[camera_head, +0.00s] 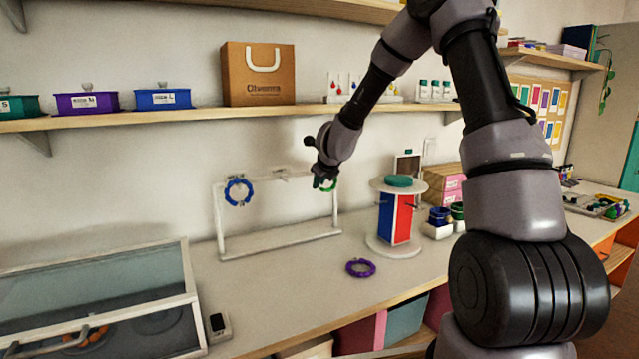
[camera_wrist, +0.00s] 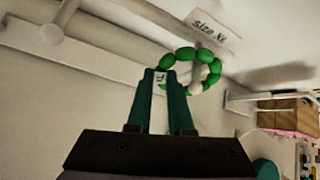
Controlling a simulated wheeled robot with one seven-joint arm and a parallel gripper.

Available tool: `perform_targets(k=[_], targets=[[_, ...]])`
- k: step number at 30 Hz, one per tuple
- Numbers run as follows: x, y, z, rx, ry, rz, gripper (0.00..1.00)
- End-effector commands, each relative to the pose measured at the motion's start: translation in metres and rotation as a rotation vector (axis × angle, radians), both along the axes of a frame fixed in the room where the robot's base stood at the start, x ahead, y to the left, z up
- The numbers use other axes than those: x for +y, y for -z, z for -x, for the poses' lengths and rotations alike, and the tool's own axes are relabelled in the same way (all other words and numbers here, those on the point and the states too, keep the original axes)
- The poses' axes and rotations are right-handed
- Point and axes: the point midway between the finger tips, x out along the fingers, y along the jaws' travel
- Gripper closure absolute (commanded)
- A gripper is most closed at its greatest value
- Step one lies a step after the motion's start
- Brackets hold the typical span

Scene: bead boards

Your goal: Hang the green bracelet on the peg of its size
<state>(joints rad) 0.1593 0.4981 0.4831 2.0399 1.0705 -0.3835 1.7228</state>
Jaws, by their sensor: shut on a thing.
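The green bracelet (camera_wrist: 184,55) is a ring of round beads, held at the tips of my gripper (camera_wrist: 166,74) in the wrist view. A small white tag (camera_wrist: 160,77) with partly readable letters shows at the fingers. In the head view my gripper (camera_head: 325,184) is at the right end of the white rack (camera_head: 282,239), with a bit of the green bracelet (camera_head: 331,186) visible.
A blue bracelet (camera_head: 238,191) hangs on the rack's left. A bare middle peg (camera_head: 280,175) shows. A purple bracelet (camera_head: 360,267) lies on the table (camera_head: 300,285). A red and blue stand (camera_head: 397,216) is right of the rack; a shelf (camera_head: 200,114) runs above.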

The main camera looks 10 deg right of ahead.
Motion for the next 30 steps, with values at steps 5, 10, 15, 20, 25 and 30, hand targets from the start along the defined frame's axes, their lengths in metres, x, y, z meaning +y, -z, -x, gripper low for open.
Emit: perform_targets(k=[5, 10, 15, 20, 25, 30], targets=[[0.000, 0.000, 0.000, 0.000, 0.000, 0.000, 0.46], [0.000, -0.001, 0.000, -0.001, 0.001, 0.001, 0.46], [-0.001, -0.010, 0.009, -0.002, 0.000, 0.001, 0.46], [-0.003, -0.030, 0.029, -0.004, -0.001, 0.001, 0.46], [-0.005, -0.051, 0.053, -0.003, 0.000, 0.001, 0.46], [-0.007, -0.066, 0.070, -0.001, 0.000, 0.000, 0.46]])
